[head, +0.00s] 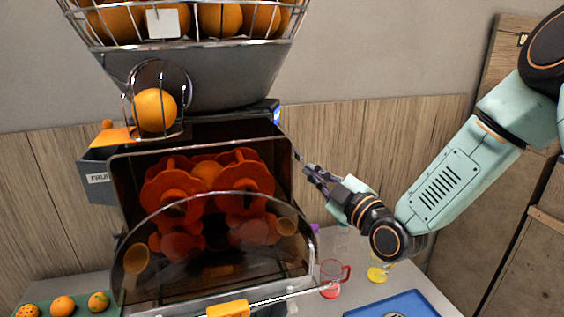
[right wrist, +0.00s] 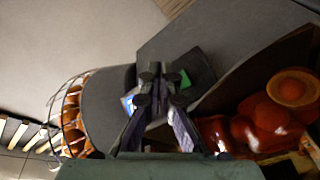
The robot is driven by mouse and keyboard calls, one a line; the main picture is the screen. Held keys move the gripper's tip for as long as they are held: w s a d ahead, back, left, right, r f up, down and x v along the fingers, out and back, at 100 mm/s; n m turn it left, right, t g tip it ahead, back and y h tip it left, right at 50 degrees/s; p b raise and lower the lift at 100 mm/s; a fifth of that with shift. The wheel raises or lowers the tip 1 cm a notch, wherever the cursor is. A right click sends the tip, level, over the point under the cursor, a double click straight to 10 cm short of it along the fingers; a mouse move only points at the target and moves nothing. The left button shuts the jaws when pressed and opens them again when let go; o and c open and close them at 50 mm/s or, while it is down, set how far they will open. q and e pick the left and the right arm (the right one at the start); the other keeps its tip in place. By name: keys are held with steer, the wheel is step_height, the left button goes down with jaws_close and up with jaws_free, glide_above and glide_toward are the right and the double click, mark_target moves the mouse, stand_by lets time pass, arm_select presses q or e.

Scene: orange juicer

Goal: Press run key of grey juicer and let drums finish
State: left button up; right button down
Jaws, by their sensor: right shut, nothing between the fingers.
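The grey juicer (head: 200,75) fills the left and middle of the head view, with its clear front cover (head: 210,260) over the orange drums (head: 172,190). My right gripper (head: 309,172) is shut and empty, pointing left at the juicer's right side. In the right wrist view, the fingertips (right wrist: 160,85) are in front of the juicer's dark side housing. A small green patch (right wrist: 185,78), which looks like a key, shows right beside the fingertips. I cannot tell if they touch it. My left gripper is out of view.
A wire basket of oranges (head: 220,18) tops the juicer. A red-handled cup (head: 332,280) and a blue tray (head: 398,304) are on the table at right. A green board (head: 80,312) with several oranges is at lower left.

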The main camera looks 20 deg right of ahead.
steer(key=shift+s+d+r+p, duration=0.1)
steer(key=shift+s+d+p, duration=0.35)
steer(key=shift+d+p, duration=0.15)
steer(key=shift+d, duration=0.15)
stand_by(0.4)
